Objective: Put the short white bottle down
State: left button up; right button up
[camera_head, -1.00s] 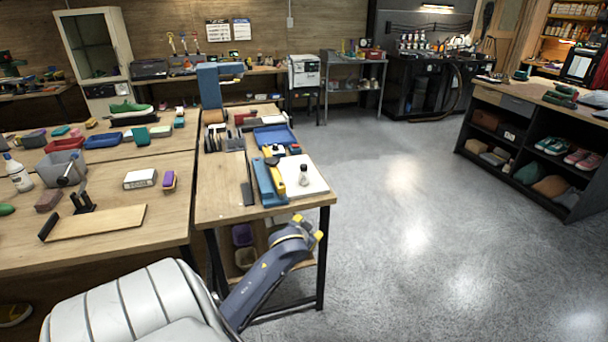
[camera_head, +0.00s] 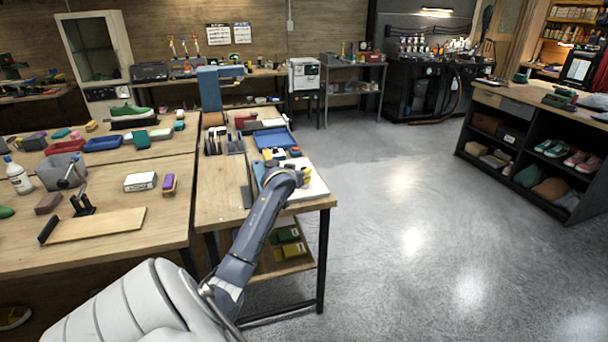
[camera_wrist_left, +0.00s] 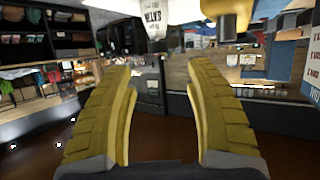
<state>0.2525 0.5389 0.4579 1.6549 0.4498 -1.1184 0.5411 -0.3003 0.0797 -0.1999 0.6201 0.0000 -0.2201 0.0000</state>
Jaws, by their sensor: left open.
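My left gripper (camera_wrist_left: 163,110) is open, with its two yellow fingers apart in the left wrist view. A small bottle with a dark label and white parts (camera_wrist_left: 153,22) shows ahead of the gap between the fingers, cut off by the top edge. The fingers do not visibly touch it. The arm hides the bottle there. My right gripper is not in view.
A blue tray (camera_head: 272,138) and several tools lie behind the gripper on the bench. A larger table (camera_head: 110,258) on the left holds a white bottle (camera_head: 17,176), a grey bin (camera_head: 62,172) and a wooden board (camera_head: 100,224). The floor to the right is clear.

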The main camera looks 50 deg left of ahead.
aim_at(304, 168)
pick_arm(q)
jog(key=shift+x, duration=5.1)
jog(key=shift+d+f, duration=0.15)
grip_shut()
